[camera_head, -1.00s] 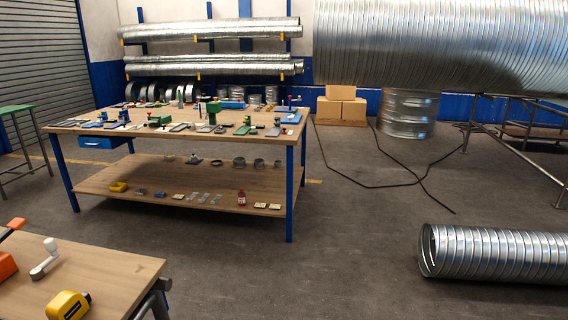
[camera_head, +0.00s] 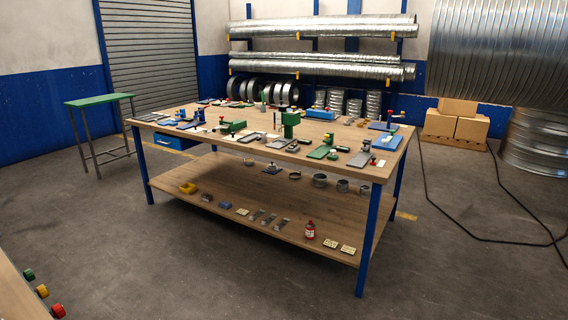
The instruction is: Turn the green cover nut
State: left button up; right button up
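Several green items stand on the wooden workbench (camera_head: 205,135). The tallest is a green upright fixture (camera_head: 290,125) near the middle of the top. A lower green tool (camera_head: 232,126) lies left of it, and a flat green piece (camera_head: 322,151) lies to its right. At this distance I cannot tell which of them, if any, carries the green cover nut. A small green knob (camera_head: 29,274) also shows at the lower left, on the edge of another surface. Neither of my grippers is in view.
A green-topped stand (camera_head: 98,99) is at the left. Cartons (camera_head: 472,129) and a black cable (camera_head: 500,240) are at the right. The grey floor in front is open.

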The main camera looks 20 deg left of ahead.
aim_at(28, 275)
jog(key=i+u, duration=0.2)
jog(key=u, duration=0.25)
jog(key=i+u, duration=0.2)
jog(key=u, duration=0.25)
jog(key=i+l+u, duration=0.15)
jog(key=u, duration=0.25)
jog(key=i+l+u, duration=0.15)
jog(key=u, duration=0.3)
jog(key=i+l+u, duration=0.15)
jog(key=u, duration=0.3)
jog(key=i+l+u, duration=0.25)
jog(key=u, duration=0.2)
jog(key=i+l+u, duration=0.15)
jog(key=l+u, duration=0.25)
jog(key=i+l+u, duration=0.1)
jog(key=i+l, duration=0.75)
jog(key=l, duration=0.15)
